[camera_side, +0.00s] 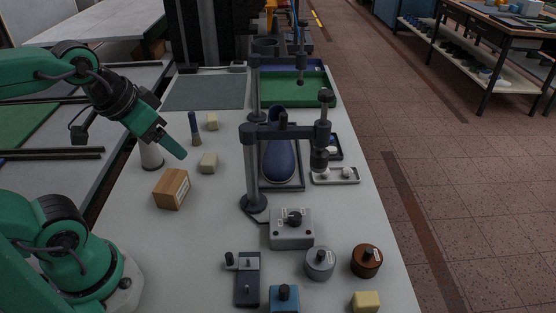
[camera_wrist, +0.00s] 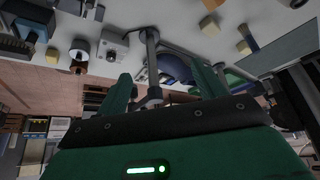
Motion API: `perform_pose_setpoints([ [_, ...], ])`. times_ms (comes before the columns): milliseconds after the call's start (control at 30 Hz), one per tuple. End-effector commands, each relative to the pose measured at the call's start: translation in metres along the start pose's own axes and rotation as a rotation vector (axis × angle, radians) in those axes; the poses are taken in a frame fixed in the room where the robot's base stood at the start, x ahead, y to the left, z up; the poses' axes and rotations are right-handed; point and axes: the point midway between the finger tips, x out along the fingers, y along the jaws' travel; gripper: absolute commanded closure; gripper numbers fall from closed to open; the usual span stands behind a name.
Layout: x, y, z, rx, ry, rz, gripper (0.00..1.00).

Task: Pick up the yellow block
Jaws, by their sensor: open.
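A yellow block (camera_side: 366,301) sits at the near right corner of the white table in the side view, cut by the picture's bottom edge. A small yellowish block that looks like it shows at the left of the wrist view (camera_wrist: 52,54). Two paler beige blocks, one nearer (camera_side: 208,163) and one farther (camera_side: 212,122), stand on the left part of the table. My gripper (camera_side: 172,146) is open and empty above the table's left side, far from the yellow block. Its two green fingers stand apart in the wrist view (camera_wrist: 160,80).
Mid-table are a clamp stand (camera_side: 253,180), a blue shoe last (camera_side: 279,162) and a grey switch box (camera_side: 291,230). Grey (camera_side: 320,263) and brown (camera_side: 366,260) knobbed cylinders and a blue block (camera_side: 284,299) flank the front.

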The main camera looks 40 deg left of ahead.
Motion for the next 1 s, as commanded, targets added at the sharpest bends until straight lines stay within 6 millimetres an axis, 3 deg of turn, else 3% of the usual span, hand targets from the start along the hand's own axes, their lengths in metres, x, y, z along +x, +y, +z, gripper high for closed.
perform_pose_setpoints([
  [233,0.002,0.009,-0.013,0.088,-0.02,0.017,0.31],
  [467,0.009,0.032,-0.041,0.31,-0.066,0.061,0.31],
  [767,0.03,0.082,-0.082,0.67,-0.123,0.136,0.31],
  [1000,0.053,0.131,-0.104,0.96,-0.161,0.203,0.31],
])
